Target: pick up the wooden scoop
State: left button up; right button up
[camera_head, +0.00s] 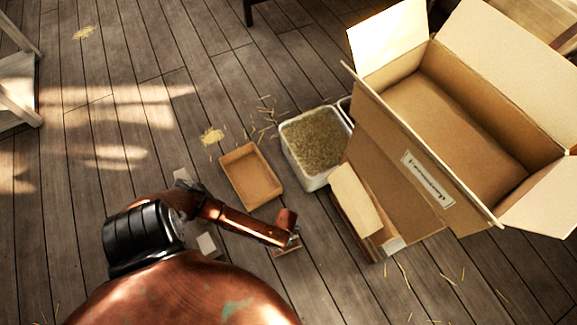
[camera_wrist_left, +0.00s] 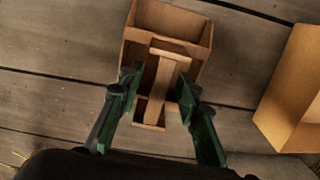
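The wooden scoop (camera_wrist_left: 166,85) lies below my left gripper in the left wrist view, with a box-like bowl at the top and a narrow bar-like handle reaching down the picture. My left gripper (camera_wrist_left: 158,88) is open, with one dark green finger on each side of the handle. Whether either finger touches it I cannot tell. In the head view only a small piece of wood (camera_head: 287,249) shows beneath the end of my copper-coloured arm; the arm hides the rest and the fingers. My right gripper is in neither view.
A shallow wooden tray (camera_head: 236,160) lies close by; a wooden box edge (camera_wrist_left: 286,95) shows at the right in the wrist view. A white bin of straw-like material (camera_head: 318,140) and a large open cardboard box (camera_head: 385,130) stand right. The plank floor at left is mostly clear.

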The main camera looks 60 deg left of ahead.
pick_arm(q)
jog(key=shift+c, duration=0.4)
grip_shut()
jog(key=shift+r, duration=0.1)
jog(key=shift+r, duration=0.15)
jog(key=shift+r+p, duration=0.25)
jog(key=shift+p, duration=0.05)
notch_tip(320, 180, up, 3)
jog(key=shift+s+r+p, duration=0.15)
jog(key=shift+r+p, duration=0.05)
jog(key=shift+p, duration=1)
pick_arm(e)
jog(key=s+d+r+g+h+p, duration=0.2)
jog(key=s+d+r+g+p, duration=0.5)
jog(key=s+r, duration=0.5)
pick_arm(q)
jog(key=s+r+p, duration=0.2)
jog(key=s+r, duration=0.6)
jog(key=s, duration=0.5)
jog(key=shift+s+a+r, duration=0.3)
jog(key=shift+a+r, duration=0.05)
jog(key=shift+a, duration=0.05)
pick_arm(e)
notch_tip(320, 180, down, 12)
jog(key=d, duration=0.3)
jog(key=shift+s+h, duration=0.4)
